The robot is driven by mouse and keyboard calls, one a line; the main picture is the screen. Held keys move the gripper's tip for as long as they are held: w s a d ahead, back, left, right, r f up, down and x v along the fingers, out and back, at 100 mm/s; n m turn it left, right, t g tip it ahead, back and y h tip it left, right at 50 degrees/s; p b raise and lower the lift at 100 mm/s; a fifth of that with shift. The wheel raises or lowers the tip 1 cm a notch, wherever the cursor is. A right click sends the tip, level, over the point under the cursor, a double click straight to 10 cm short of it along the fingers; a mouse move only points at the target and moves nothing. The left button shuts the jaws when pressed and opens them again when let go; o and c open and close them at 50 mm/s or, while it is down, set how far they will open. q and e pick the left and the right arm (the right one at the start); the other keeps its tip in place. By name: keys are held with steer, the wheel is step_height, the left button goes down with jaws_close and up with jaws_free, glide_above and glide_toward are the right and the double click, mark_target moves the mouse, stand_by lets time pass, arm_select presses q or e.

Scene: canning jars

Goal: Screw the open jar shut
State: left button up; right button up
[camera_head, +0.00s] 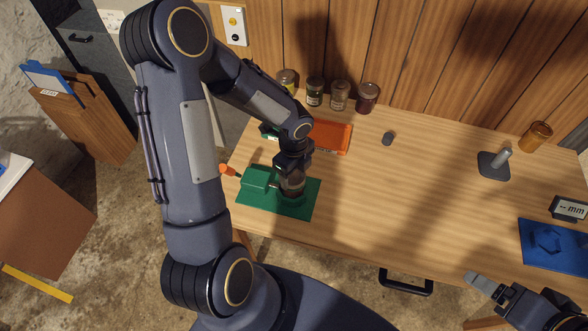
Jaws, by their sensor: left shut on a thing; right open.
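A reddish-brown jar (292,183) is on the green mat (300,208), beside a green block (258,180). My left gripper (291,177) points down at this jar from above and is shut on it. The gripper and wrist cover most of the jar, so I cannot tell whether it holds the lid or the glass, or how the lid sits. My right gripper (488,288) is open and empty at the lower right, over the table's front edge.
Several lidded jars (340,95) stand along the back wall. An orange tray (331,136) lies behind my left wrist. A small dark cylinder (388,138), a grey stand (494,167), an amber container (536,136), a display (569,208) and a blue mat (538,258) lie rightward. The table's middle is clear.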

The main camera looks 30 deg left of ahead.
arm_select(q)
steer(key=shift+m, duration=0.5)
steer(key=o, duration=1.2)
arm_select(e)
steer(key=shift+r, duration=0.3)
arm_select(q)
step_height(320, 180, up, 7)
steer(key=shift+f, duration=0.1)
steer(key=shift+r, duration=0.65)
steer(key=s+d+r+n+t+h+b, duration=0.1)
steer(key=s+r+n+t, duration=0.1)
steer(key=s+n, duration=0.3)
steer(key=s+d+r+n+t+h+b, duration=0.1)
steer(key=s+r+n, duration=0.3)
steer(key=n, duration=0.6)
steer(key=s+d+r+n+t+h+b, duration=0.1)
steer(key=s+d+r+n+t+b, duration=0.1)
steer(key=s+r+n, duration=0.2)
steer(key=shift+s+r+n+t+h, duration=0.1)
steer(key=shift+s+n+t+h, duration=0.25)
steer(key=shift+s+n, duration=1.6)
arm_select(e)
step_height(320, 180, down, 4)
steer(key=shift+r, duration=0.1)
arm_select(q)
steer(key=shift+c, duration=0.4)
arm_select(e)
steer(key=shift+c, duration=0.2)
